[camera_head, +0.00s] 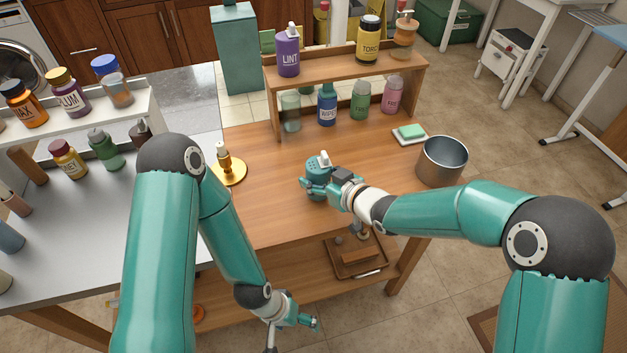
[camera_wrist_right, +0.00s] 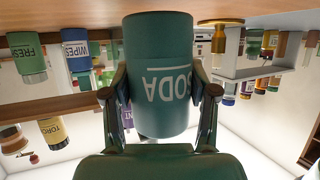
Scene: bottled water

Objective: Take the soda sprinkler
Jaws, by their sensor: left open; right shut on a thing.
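The soda sprinkler (camera_head: 316,165) is a teal can with a perforated top, upright at the middle of the wooden table (camera_head: 265,215). In the right wrist view, which is upside down, its white SODA lettering shows on the can (camera_wrist_right: 160,55). My right gripper (camera_head: 322,190) is shut around its side, one finger on each side in the wrist view (camera_wrist_right: 160,100). I cannot tell whether its base touches the table. My left gripper (camera_head: 293,332) is open and empty, low in front of the table and well away from the can.
A metal pot (camera_head: 442,162) stands to the right, with a green sponge (camera_head: 411,131) on a dish behind it. A shelf (camera_head: 345,75) with several bottles stands behind. Clear tabletop lies around the can.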

